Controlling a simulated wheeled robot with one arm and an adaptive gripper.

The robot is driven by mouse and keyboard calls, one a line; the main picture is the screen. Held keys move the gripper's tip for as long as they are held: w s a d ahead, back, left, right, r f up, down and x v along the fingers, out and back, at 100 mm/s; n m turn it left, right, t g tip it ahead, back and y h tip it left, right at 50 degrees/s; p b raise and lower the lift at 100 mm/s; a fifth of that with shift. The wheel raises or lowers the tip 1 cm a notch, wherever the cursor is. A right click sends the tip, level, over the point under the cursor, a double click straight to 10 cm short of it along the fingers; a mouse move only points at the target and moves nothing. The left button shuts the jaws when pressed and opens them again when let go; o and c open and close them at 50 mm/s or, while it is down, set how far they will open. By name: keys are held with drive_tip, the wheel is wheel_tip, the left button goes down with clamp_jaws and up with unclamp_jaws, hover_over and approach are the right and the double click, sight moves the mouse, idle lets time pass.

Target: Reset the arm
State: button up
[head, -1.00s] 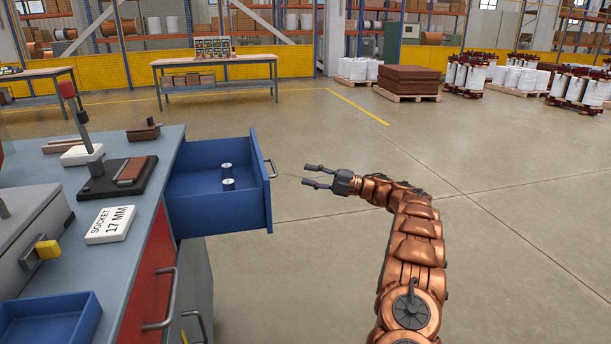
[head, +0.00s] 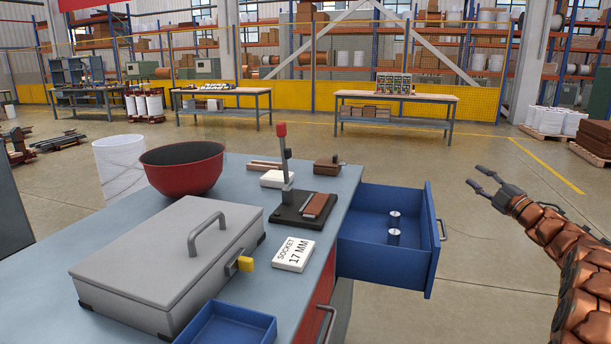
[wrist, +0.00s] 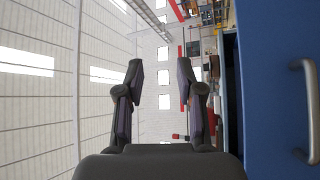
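My gripper (head: 484,182) is at the right in the head view, over open floor just right of the pulled-out blue drawer (head: 385,262). Its two fingers are spread apart with nothing between them. In the wrist view my gripper (wrist: 161,88) also shows parted, empty fingers. There the blue drawer front (wrist: 275,90) with its handle (wrist: 306,110) fills the right side, beside the gripper. My copper-coloured arm (head: 565,240) extends from the lower right.
Two metal sockets (head: 394,228) stand in the drawer. The workbench holds a grey lidded box (head: 150,262), a red bowl (head: 182,166), a "SOCKET 17 MM" card (head: 293,255), a black-based lever stand (head: 290,215) and a blue tray (head: 235,328). Floor beyond the drawer is clear.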

wheel_tip(320, 180, up, 11)
drive_tip(key=w+a+m+h+p, duration=0.1)
drive_tip(key=a+m+h+p, duration=0.1)
drive_tip(key=m+h+p, duration=0.45)
drive_tip(key=s+a+r+m+g+h+p, duration=0.2)
drive_tip(key=s+a+m+g+h+p, duration=0.15)
drive_tip(key=m+h, duration=0.3)
drive_tip(key=s+a+f+m+g+y+p, duration=0.1)
drive_tip(key=s+a+g+p, duration=0.3)
drive_tip(key=s, duration=1.5)
drive_tip(key=s+a+f+m+g+y+p, duration=0.2)
drive_tip(key=s+a+g, duration=0.5)
drive_tip(key=s+a, duration=0.6)
drive_tip(key=s+a+f+m+g+y+p, duration=0.1)
drive_tip(key=s+a+f+m+g+p, duration=0.2)
drive_tip(key=s, duration=2.3)
drive_tip(key=a+f+g+p, duration=0.2)
drive_tip(key=a+g+p, duration=0.1)
drive_tip(key=a+p, duration=0.2)
drive_tip(key=shift+s+a+m, duration=0.15)
drive_tip(key=shift+a+m, duration=0.25)
drive_tip(key=shift+s+g, duration=0.15)
drive_tip(key=shift+g, duration=0.1)
